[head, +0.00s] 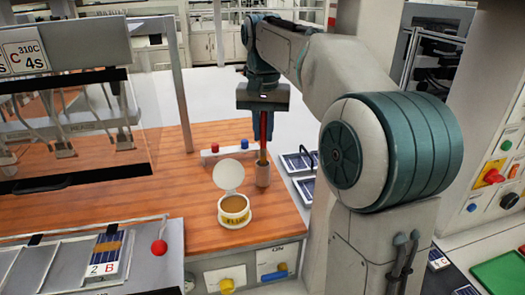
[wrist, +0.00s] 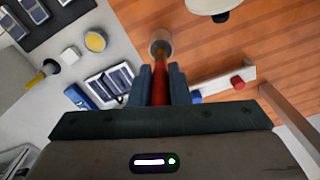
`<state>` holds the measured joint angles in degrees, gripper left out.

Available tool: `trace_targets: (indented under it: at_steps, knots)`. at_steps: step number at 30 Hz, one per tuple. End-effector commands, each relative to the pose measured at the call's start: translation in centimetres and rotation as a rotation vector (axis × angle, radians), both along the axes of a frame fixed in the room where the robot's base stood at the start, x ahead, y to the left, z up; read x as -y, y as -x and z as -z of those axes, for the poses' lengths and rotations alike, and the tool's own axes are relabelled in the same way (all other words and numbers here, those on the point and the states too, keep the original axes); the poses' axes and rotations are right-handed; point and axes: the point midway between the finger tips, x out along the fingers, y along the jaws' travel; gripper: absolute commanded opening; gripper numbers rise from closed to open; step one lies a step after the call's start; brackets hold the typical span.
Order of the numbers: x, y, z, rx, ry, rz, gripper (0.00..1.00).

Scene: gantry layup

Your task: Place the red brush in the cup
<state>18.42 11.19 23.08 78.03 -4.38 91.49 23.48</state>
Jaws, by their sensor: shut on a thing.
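My gripper (head: 263,110) hangs over the right side of the wooden table, its fingers pointing down. It is shut on the red brush (head: 263,132), which hangs roughly upright. The brush also shows between the two fingers in the wrist view (wrist: 160,82). The brush's lower end is at the mouth of the grey-brown cup (head: 263,174), which stands near the table's right edge. In the wrist view, the cup (wrist: 161,37) lies just past the brush's tip. I cannot tell how far the tip is inside the cup.
A round pot (head: 234,208) with a raised white lid stands in front of the cup. A pale bar with a red and a blue knob (head: 228,150) lies behind it. Trays (head: 298,162) sit right of the table. The table's middle (head: 120,195) is clear.

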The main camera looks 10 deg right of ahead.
Motion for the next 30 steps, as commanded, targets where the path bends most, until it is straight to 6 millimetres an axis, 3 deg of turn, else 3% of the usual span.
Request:
trace_targets:
  at_steps: [8, 18, 30]
  knots:
    - [0.0, 0.0, 1.3, -0.004, 0.000, 0.000, 0.00]
    - [0.2, 0.0, 5.1, -0.003, -0.001, 0.003, 0.00]
    - [0.1, 0.0, 5.3, -0.003, 0.000, 0.002, 0.00]
